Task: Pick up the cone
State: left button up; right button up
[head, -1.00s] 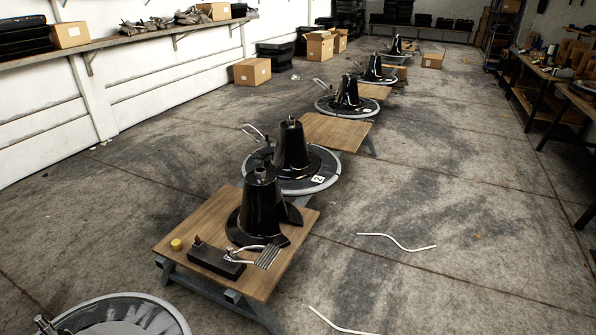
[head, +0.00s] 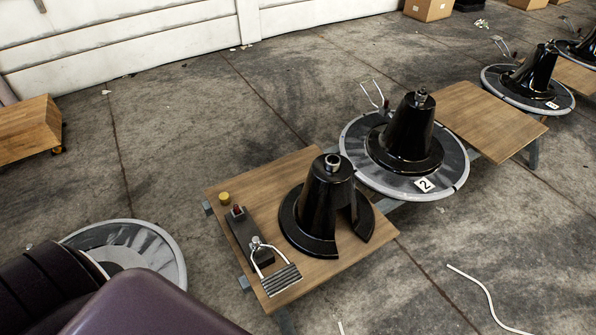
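A black cone (head: 319,205) with a flared base and a metal collar at its top stands upright on the near wooden table. Its base has an open gap on the right front side. A second black cone (head: 407,130) stands on the round grey base marked 2, just behind and to the right. Another black cone (head: 536,75) stands on a round base at the far right. Neither of my grippers shows in the head view.
The wooden table (head: 228,194) also holds a yellow cap (head: 224,198), a black box-like part (head: 246,235) and a metal footrest (head: 281,279). A purple padded seat (head: 150,305) and a grey round base (head: 165,262) fill the lower left. A white hose (head: 488,296) lies on the floor at right.

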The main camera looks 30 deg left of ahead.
aim_at(307, 214)
jog(key=i+l+u, duration=0.55)
jog(key=u, duration=0.2)
jog(key=i+l+u, duration=0.2)
jog(key=l+u, duration=0.15)
jog(key=i+l+u, duration=0.1)
jog(key=l+u, duration=0.3)
jog(key=i+l+u, duration=0.1)
jog(key=l+u, duration=0.25)
jog(key=l, duration=0.15)
